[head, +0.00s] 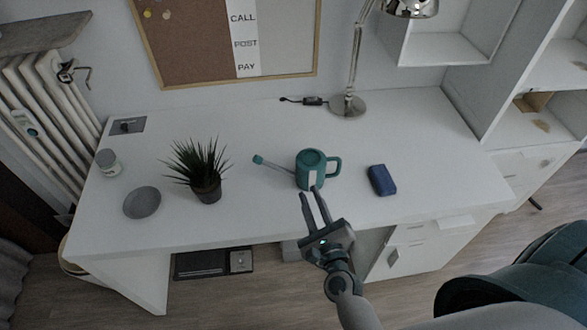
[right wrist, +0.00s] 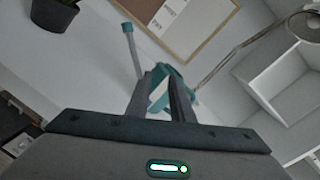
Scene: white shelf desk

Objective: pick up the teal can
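The teal can (head: 305,172) is a watering can standing upright on the white desk. It has a pale patch on its front, a handle on the right and a long thin spout pointing left. My right gripper (head: 310,190) is open, with its two fingers apart and pointing at the can's front side from the desk's near edge. In the right wrist view, the can (right wrist: 183,72) shows just beyond and between the fingers (right wrist: 160,84), which hide part of it. I cannot tell whether the fingertips touch it. My left gripper is not in view.
A dark blue box (head: 381,180) lies right of the can. A potted plant (head: 206,186), a grey dish (head: 142,202) and a small jar (head: 108,163) stand to the left. A lamp (head: 348,105) stands behind. The desk's right part is clear.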

